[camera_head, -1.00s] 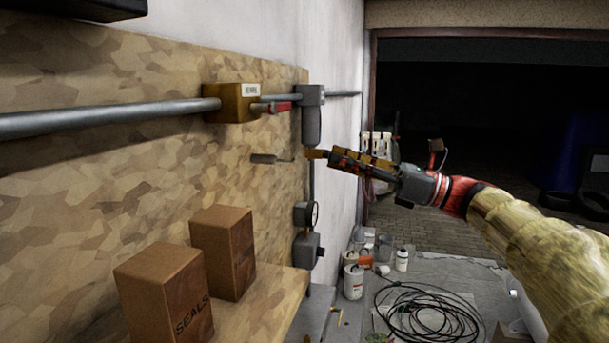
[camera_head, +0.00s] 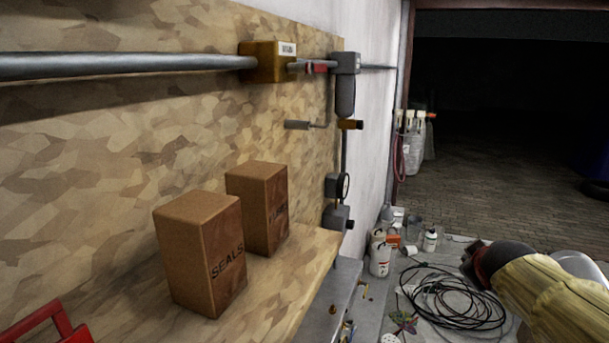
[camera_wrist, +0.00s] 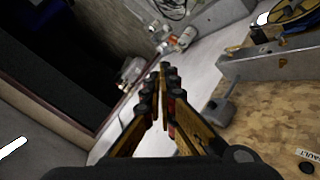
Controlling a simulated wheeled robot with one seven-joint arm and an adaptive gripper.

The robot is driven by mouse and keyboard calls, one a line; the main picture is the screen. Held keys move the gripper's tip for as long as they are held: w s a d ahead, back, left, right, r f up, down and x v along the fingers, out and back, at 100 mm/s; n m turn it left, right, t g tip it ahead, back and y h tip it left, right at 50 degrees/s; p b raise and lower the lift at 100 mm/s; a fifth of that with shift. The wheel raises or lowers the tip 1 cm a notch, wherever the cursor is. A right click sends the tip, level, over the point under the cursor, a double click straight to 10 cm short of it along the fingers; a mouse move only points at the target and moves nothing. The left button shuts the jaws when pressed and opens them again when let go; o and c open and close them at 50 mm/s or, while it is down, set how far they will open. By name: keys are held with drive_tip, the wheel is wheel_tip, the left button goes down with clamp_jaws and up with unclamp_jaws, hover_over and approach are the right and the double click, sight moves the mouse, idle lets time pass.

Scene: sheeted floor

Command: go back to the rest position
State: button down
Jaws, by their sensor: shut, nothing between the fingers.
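My gripper (camera_wrist: 164,75) shows in the wrist view with its yellow and black fingers together and nothing between them. In the head view only my arm in its yellowish sleeve shows at the lower right; the gripper itself is not seen there. In the wrist view the fingers point toward the grey floor strip, with the wood-patterned board (camera_wrist: 270,120) to their right. I see no contact between the fingers and anything.
Two brown boxes (camera_head: 200,252) (camera_head: 258,208) stand on the shelf by the board. A pipe (camera_head: 130,65) with a brass block (camera_head: 265,62) and red lever (camera_head: 316,68) runs above.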

drive_tip(key=s+a+f+m+g+y+b, duration=0.1)
drive_tip(key=s+a+f+b, duration=0.1)
drive_tip(key=s+a+f, duration=0.4)
drive_tip(key=s+a+f+m+g+y+b, duration=0.2)
drive_tip(key=s+a+f, duration=0.3)
drive_tip(key=s, duration=0.7)
drive_tip(key=s+a+f+m+g+y+b, duration=0.1)
drive_tip(key=s+a+f, duration=0.5)
drive_tip(key=s+a, duration=0.2)
drive_tip(key=shift+s+f+g+y+b, duration=0.3)
drive_tip(key=shift+s+g+b, duration=0.1)
drive_tip(key=shift+s, duration=0.4)
